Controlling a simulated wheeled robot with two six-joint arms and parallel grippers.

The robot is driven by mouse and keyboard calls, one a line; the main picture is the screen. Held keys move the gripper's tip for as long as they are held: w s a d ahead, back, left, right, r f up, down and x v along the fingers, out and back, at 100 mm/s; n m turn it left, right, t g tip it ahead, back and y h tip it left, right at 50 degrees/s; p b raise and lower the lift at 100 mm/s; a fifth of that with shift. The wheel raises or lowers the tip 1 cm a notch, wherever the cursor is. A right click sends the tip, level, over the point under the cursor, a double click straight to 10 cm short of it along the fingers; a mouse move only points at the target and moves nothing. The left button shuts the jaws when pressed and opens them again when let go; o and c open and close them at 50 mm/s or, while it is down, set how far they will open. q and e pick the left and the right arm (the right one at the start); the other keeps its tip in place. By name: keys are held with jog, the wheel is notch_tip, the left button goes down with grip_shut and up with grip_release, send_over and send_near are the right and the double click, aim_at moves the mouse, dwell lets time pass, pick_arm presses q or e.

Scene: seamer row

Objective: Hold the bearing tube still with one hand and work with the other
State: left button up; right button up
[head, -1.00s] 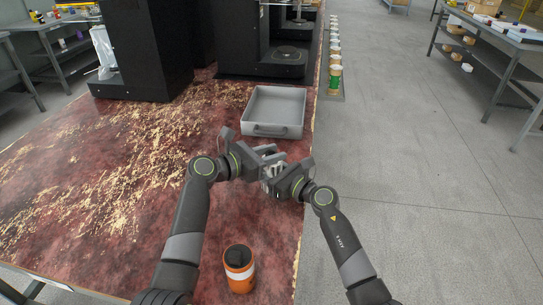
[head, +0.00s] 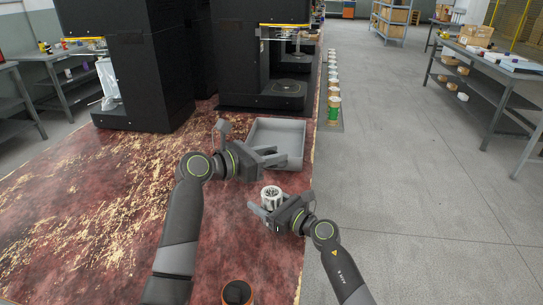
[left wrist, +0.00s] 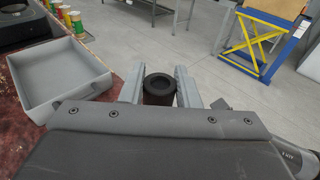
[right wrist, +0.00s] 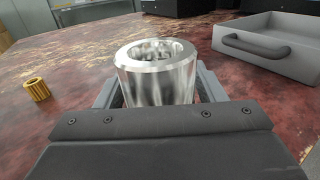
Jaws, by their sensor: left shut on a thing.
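The silver bearing tube (head: 272,191) stands upright between the fingers of my right gripper (head: 268,212). The right wrist view shows its shiny wall and open top (right wrist: 157,52), with a finger close against each side. Dark gaps show inside the opening. My left gripper (head: 278,157) is above and beyond the tube, apart from it, near the tray's front edge. In the left wrist view it is shut on a short black hollow cylinder (left wrist: 159,88). That cylinder is hard to make out in the head view.
A grey tray (head: 291,137) lies behind the left gripper. A small brass ribbed piece (right wrist: 37,89) stands on the red table in the right wrist view. An orange cup (head: 237,293) is at the near edge. Black machines (head: 262,60) stand at the back.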

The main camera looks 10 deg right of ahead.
jog(key=shift+o, duration=1.2)
jog(key=shift+s+d, duration=0.1)
